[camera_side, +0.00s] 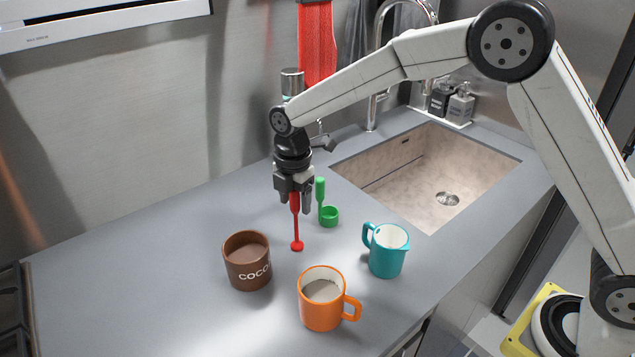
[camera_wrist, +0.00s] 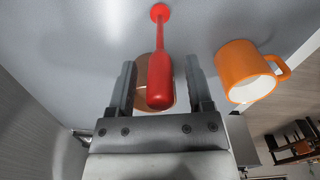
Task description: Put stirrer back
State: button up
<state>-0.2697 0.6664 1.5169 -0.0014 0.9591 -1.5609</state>
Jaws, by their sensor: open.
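A red stirrer (camera_side: 296,225) stands upright with its disc end down, at or just above the grey counter. Its thick handle is between the fingers of my gripper (camera_side: 294,205), which points down. In the wrist view the red handle (camera_wrist: 160,80) lies between the two open fingers of my gripper (camera_wrist: 160,66), with a gap on each side.
A brown mug marked COCO (camera_side: 247,262) stands front left of the stirrer. An orange mug (camera_side: 320,305) with grey-brown contents stands in front, and a teal jug (camera_side: 386,252) to the right. A sink (camera_side: 440,165) opens behind. The counter's left side is clear.

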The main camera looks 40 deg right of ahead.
notch_tip(320, 180, up, 12)
dwell(0.6)
dwell(0.5)
jog(key=s+d+f+m+t, duration=0.1)
jog(key=s+d+f+m, duration=0.5)
jog(key=s+m, duration=0.4)
jog(key=s+d+f+m+t, duration=0.1)
jog(key=s+d+f+m, duration=0.5)
jog(key=s+m, duration=0.5)
jog(key=shift+s+d+f+t, duration=0.3)
jog(key=shift+d+f, duration=0.05)
jog(key=shift+d, duration=0.5)
